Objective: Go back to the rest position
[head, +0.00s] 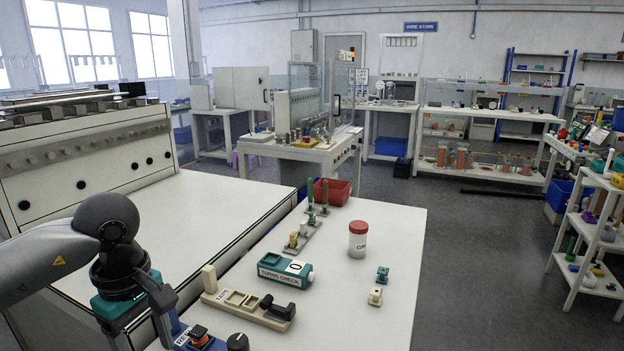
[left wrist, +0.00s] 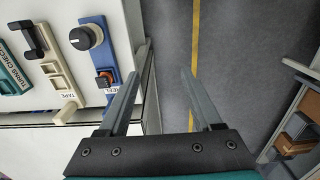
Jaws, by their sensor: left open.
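My left arm comes in from the left in the head view. Its gripper (head: 158,312) hangs at the near left edge of the white worktable (head: 385,235). In the left wrist view the two fingers of the left gripper (left wrist: 168,62) are spread apart with nothing between them. Grey floor with a yellow line (left wrist: 195,60) shows beyond the fingers. The blue holder (left wrist: 96,50) with an orange-and-black part lies left of the fingers, apart from them. My right gripper is in neither view.
Near my left gripper are a cream tape holder (head: 248,308) and a teal turns-check box (head: 285,270). A red-lidded jar (head: 358,240) and small teal and cream connectors (head: 376,296) stand farther right. A large white machine (head: 90,150) borders the left.

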